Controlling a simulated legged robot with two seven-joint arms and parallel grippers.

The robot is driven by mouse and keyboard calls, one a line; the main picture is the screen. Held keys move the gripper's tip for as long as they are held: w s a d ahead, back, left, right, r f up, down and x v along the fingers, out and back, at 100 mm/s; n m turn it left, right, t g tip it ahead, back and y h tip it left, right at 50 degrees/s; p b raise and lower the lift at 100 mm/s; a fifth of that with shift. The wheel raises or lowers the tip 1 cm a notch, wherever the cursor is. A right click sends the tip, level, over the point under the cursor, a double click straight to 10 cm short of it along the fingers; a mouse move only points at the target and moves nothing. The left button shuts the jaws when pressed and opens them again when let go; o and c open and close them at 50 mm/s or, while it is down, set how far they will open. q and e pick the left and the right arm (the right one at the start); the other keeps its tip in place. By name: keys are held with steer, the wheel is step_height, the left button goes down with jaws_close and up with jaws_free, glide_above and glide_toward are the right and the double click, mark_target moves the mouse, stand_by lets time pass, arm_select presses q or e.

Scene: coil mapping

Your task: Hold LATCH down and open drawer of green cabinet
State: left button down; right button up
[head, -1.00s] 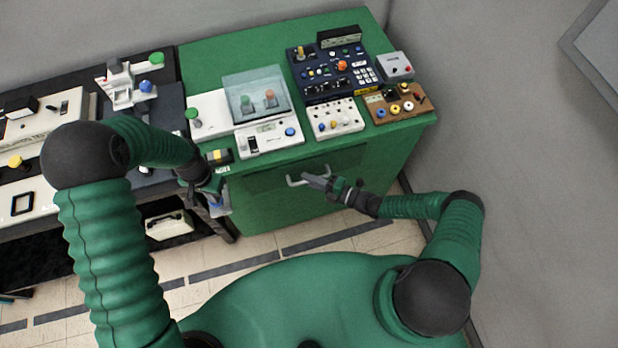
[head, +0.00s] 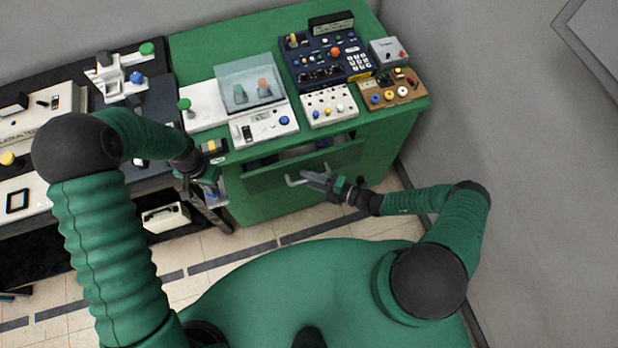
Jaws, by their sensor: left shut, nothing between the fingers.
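The green cabinet (head: 265,205) stands at the centre. Its drawer (head: 270,176) is partly open, with a dark gap above its front. My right gripper (head: 316,179) is at the drawer's pale bar handle (head: 291,182) and looks shut on it. A small black and yellow part (head: 213,147), which may be the latch, sits at the cabinet top's front left corner. My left gripper (head: 208,186) is shut and empty just below it, by the cabinet's left front edge. Its fingertips are small and dark, so I cannot tell whether they press on anything.
Several devices stand on the cabinet top, including a clear-covered box (head: 249,82) and a dark blue control panel (head: 325,55). A dark table (head: 160,112) with more devices adjoins on the left. A white case (head: 166,216) is below it. Floor in front of the drawer is clear.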

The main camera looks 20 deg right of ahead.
steer(key=v, duration=1.2)
arm_select(q)
steer(key=shift+w+r, duration=0.1)
step_height(320, 180, up, 8)
stand_by(0.5)
